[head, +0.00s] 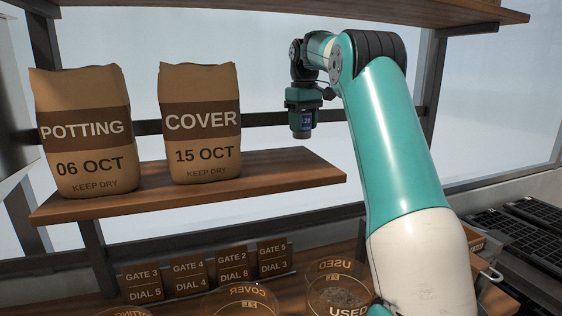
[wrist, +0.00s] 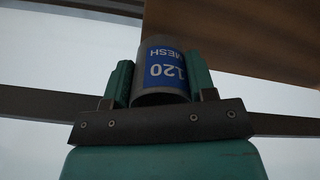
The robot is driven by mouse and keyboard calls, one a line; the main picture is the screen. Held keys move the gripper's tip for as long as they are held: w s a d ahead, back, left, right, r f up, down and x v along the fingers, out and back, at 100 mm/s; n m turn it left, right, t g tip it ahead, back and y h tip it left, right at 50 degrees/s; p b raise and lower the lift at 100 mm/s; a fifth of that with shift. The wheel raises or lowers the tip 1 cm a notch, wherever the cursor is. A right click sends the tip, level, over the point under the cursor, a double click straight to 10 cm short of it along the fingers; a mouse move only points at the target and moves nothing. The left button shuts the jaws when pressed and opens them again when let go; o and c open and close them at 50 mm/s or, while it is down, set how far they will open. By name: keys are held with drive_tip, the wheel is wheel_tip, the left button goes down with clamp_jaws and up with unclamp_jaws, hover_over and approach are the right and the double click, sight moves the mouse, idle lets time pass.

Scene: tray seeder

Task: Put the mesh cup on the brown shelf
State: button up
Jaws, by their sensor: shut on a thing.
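The mesh cup (head: 302,129) is a small grey cylinder with a blue label. My gripper (head: 303,108) points down and is shut on it. In the wrist view the cup (wrist: 164,68) sits between both fingers (wrist: 163,88), its label reading "120 MESH" upside down. The brown shelf (head: 265,174) is the wooden board at mid height in the head view. The cup appears above its right part with a visible gap; exact depth over the board is unclear. A brown board (wrist: 245,35) shows beyond the cup in the wrist view.
A POTTING bag (head: 85,150) and a COVER bag (head: 200,150) stand on the shelf's left and middle. Its right end is clear. Another wooden board (head: 400,12) is overhead. Gate cards (head: 190,275) and a clear USED tub (head: 338,285) are below. Black trays (head: 520,240) lie at right.

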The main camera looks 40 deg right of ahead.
drive_tip(key=a+b, duration=0.1)
drive_tip(key=a, duration=0.2)
drive_tip(key=s+a, duration=0.1)
drive_tip(key=a, duration=0.1)
drive_tip(key=a+b, duration=0.1)
drive_tip(key=a, duration=0.2)
drive_tip(key=shift+s+a+b, duration=0.25)
drive_tip(key=shift+a+b, duration=0.05)
drive_tip(key=shift+f+b, duration=1.9)
drive_tip(key=o, duration=0.9)
drive_tip(key=shift+r, duration=0.1)
wheel_tip(320, 180, up, 8)
drive_tip(key=p, duration=0.8)
